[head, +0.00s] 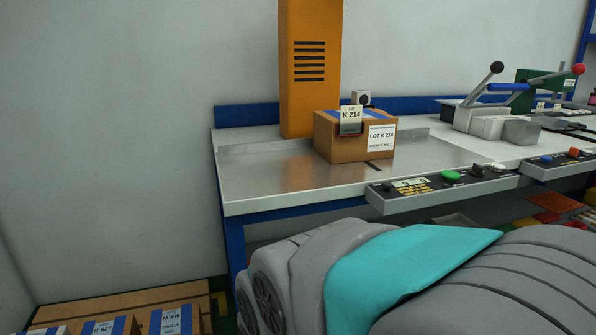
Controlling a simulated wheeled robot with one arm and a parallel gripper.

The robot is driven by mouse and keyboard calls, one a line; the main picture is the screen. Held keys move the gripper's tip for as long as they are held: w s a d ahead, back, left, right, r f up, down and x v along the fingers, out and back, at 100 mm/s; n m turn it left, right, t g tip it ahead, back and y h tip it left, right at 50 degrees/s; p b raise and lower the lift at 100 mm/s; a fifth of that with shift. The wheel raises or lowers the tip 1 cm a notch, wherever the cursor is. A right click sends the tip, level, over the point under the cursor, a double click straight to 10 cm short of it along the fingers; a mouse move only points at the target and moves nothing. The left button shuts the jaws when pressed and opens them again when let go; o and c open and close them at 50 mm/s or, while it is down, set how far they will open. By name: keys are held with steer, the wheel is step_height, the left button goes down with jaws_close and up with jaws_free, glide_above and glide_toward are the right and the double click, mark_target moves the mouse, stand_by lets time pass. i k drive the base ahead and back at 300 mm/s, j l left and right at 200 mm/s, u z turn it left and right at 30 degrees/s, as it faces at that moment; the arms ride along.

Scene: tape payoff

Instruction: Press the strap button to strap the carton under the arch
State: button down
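A brown carton (330,141) sits upright on the steel-topped bench, in front of and slightly right of a tall orange column (310,30) with dark slots. The column runs out of the top of the picture; no full arch shows. The carton carries a K 214 tag and a LOT K 214 label. A grey control panel (425,198) on the bench's front edge has a large green button (450,176), a white button (498,168) and dark knobs. Its lettering is too small to tell which is the strap button. My gripper is out of view; only my arm shows, low in front.
Another panel (562,167) with blue and red buttons is at right. Behind it are lever tools with a black knob (497,67) and a red knob (578,69). Labelled cartons (135,303) lie low at left. The bench top left of the carton is clear.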

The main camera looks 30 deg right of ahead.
mark_target(449, 176)
steer(key=z, duration=1.85)
